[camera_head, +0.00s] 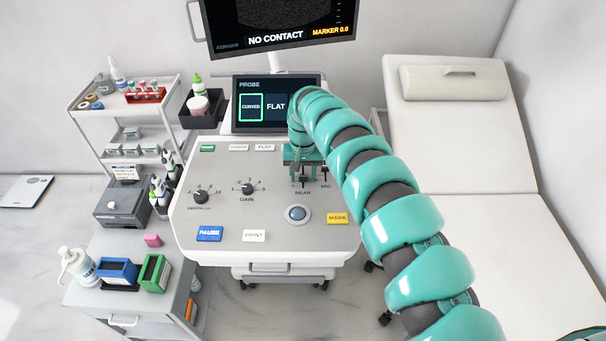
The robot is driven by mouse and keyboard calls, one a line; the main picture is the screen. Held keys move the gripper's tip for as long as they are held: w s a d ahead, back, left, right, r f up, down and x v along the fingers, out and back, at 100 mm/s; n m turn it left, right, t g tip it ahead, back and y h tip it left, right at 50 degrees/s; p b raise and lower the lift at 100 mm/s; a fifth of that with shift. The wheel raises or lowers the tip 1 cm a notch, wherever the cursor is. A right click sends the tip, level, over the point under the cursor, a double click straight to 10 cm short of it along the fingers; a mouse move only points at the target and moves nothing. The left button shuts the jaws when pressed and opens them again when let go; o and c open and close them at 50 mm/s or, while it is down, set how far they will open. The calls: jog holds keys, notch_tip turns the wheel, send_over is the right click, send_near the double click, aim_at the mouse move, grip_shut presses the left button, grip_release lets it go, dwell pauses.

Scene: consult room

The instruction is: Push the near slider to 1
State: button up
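The near slider (303,181) is a small dark knob on the right part of the grey console panel (225,225), just above its NEAR label. A second slider (325,171), with the label MID, stands to its right. My gripper (303,163) is over the upper part of the sliders, at the end of my teal arm. Its fingers are small and partly hidden by the arm, so I cannot tell if they are open or touch the near slider. The slider's scale marks are too small or covered to read, and anything right of MID is behind my arm.
The panel also has a depth knob (202,197), a gain knob (248,188), a trackball (297,214), a yellow MARK key (338,218) and a blue PAUSE key (209,233). A probe screen (262,105) stands behind. A white couch (455,140) is at the right.

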notch_tip(320, 180, up, 12)
notch_tip(320, 180, up, 5)
jog(key=b, duration=0.2)
send_over(304, 176)
jog(key=shift+s+a+r, duration=0.15)
dwell(0.6)
dwell(0.4)
